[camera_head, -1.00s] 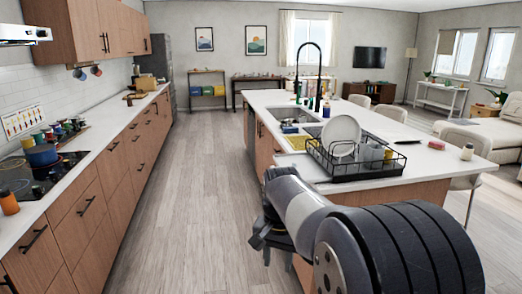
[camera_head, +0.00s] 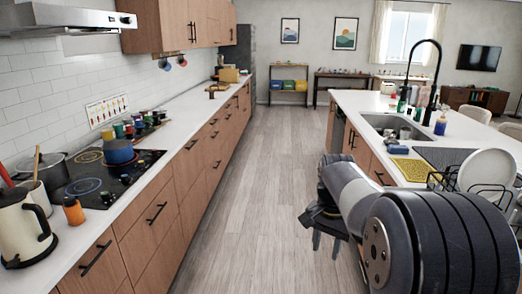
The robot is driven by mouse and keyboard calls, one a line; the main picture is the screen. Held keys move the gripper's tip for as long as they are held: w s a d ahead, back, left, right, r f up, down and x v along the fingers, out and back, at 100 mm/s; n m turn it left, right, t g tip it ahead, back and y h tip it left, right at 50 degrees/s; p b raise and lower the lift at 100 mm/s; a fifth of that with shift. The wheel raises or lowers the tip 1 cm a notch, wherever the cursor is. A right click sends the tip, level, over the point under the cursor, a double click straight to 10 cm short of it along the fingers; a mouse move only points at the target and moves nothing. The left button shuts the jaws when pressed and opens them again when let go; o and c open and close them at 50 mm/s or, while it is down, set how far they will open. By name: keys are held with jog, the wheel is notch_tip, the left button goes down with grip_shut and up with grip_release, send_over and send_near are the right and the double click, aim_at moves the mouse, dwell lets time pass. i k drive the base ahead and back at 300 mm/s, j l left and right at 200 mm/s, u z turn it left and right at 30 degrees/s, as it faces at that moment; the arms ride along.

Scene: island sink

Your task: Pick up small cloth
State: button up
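A blue item (camera_head: 397,149) lies by the sink (camera_head: 392,124). A dish rack with a white plate (camera_head: 487,171) stands at right. At left are the stove with a blue pot (camera_head: 119,151) and a kettle (camera_head: 24,228). The aisle floor (camera_head: 250,190) is clear.

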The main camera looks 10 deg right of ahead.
aim_at(393, 148)
jog(key=i+z, duration=0.15)
jog(key=i, duration=0.7)
jog(key=i+j+z, duration=0.2)
jog(key=i, duration=0.6)
jog(key=i+z, duration=0.25)
jog(key=i, duration=0.3)
jog(key=i+z, duration=0.3)
jog(key=i, duration=0.25)
jog(key=i+j+z, duration=0.25)
jog(key=i, duration=0.3)
jog(key=i+l+z, duration=0.25)
jog(key=i+z, duration=0.15)
jog(key=i+l+z, duration=0.1)
jog(key=i+z, duration=0.3)
